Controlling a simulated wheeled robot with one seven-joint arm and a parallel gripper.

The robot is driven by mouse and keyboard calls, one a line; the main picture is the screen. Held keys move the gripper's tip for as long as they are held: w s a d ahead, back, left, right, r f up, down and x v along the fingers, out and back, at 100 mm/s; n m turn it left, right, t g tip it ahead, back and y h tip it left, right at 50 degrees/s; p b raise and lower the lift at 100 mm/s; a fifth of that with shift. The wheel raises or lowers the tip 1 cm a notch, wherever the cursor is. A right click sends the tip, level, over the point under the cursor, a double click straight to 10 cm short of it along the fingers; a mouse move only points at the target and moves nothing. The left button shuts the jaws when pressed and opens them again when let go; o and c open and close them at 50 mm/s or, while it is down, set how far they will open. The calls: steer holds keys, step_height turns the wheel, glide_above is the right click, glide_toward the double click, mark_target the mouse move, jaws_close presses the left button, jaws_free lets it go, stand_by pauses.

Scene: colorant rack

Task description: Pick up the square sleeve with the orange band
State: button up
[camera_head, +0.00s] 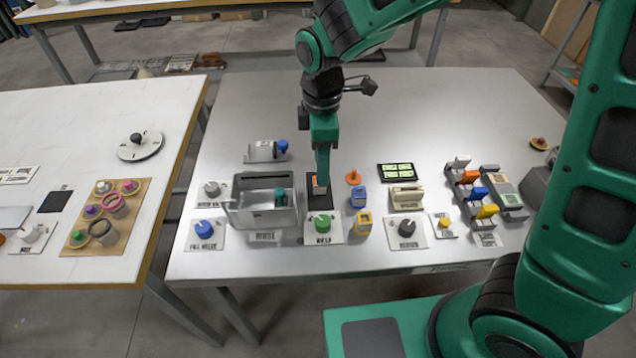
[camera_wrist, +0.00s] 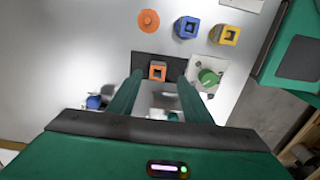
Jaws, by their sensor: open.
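The square sleeve with the orange band (camera_wrist: 157,71) shows in the wrist view as an orange square ring with a dark hole. It stands on a black pad (camera_wrist: 145,57). In the head view the sleeve (camera_head: 320,189) is partly hidden behind my gripper. My gripper (camera_wrist: 159,79) is open and points down, with one finger to each side of the sleeve in the wrist view. I see no finger clearly touching it, and the exact height gap is unclear. In the head view my gripper (camera_head: 321,178) is right over the sleeve.
A blue sleeve (camera_head: 358,197) and a yellow sleeve (camera_head: 363,223) stand to the right. An orange disc (camera_head: 353,177) lies behind them. A green knob (camera_head: 322,223) is in front of the pad, and a grey open bin (camera_head: 237,217) is close on the left. The table's back is clear.

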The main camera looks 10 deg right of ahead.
steer(key=shift+w+a+f, duration=0.1)
steer(key=shift+w+f, duration=0.05)
steer(key=shift+f, duration=1.2)
steer(key=shift+w+a+f, duration=0.1)
steer(key=shift+w+f, duration=0.05)
steer(key=shift+f, duration=1.15)
steer(key=c, duration=1.1)
